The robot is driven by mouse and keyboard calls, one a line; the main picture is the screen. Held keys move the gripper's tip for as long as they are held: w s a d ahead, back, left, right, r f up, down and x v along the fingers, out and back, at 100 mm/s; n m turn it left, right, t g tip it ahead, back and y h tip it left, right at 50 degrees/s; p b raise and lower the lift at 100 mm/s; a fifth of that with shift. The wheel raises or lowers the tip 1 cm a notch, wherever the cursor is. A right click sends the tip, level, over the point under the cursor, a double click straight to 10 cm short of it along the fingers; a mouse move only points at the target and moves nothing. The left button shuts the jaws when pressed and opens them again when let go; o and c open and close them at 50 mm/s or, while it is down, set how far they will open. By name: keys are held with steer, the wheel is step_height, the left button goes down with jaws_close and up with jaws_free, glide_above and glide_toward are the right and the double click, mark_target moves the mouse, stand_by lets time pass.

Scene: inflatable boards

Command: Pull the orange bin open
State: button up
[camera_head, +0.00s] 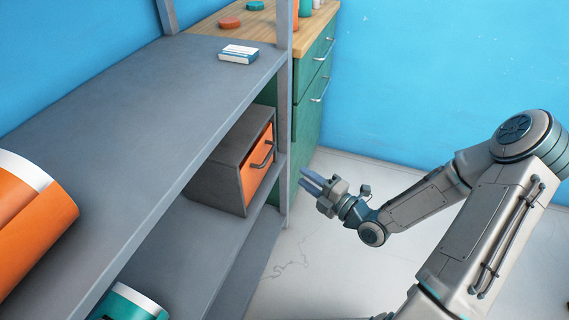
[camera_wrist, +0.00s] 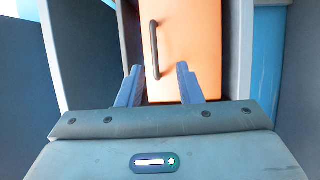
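The orange bin (camera_head: 256,167) is a drawer front with a dark bar handle (camera_head: 262,155), set in a grey box on the middle shelf of the rack. It looks closed or nearly closed in the head view. My gripper (camera_head: 311,181) is to the right of the bin, apart from it. In the wrist view the orange front (camera_wrist: 190,50) fills the upper middle, with its handle (camera_wrist: 154,50) beyond the fingers. The two fingers of my gripper (camera_wrist: 160,85) are spread apart with nothing between them.
A grey shelf rack (camera_head: 140,110) holds orange rolls (camera_head: 30,220) at left, a teal roll (camera_head: 130,303) below and a small white-and-blue box (camera_head: 238,54) on top. A green cabinet (camera_head: 313,100) stands behind. The pale floor near my arm is clear.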

steer(key=x, duration=0.8)
steer(key=shift+w+a+b, duration=0.3)
steer(key=shift+b, duration=0.05)
jaws_close()
stand_by(0.9)
jaws_free()
steer(key=shift+d, duration=0.15)
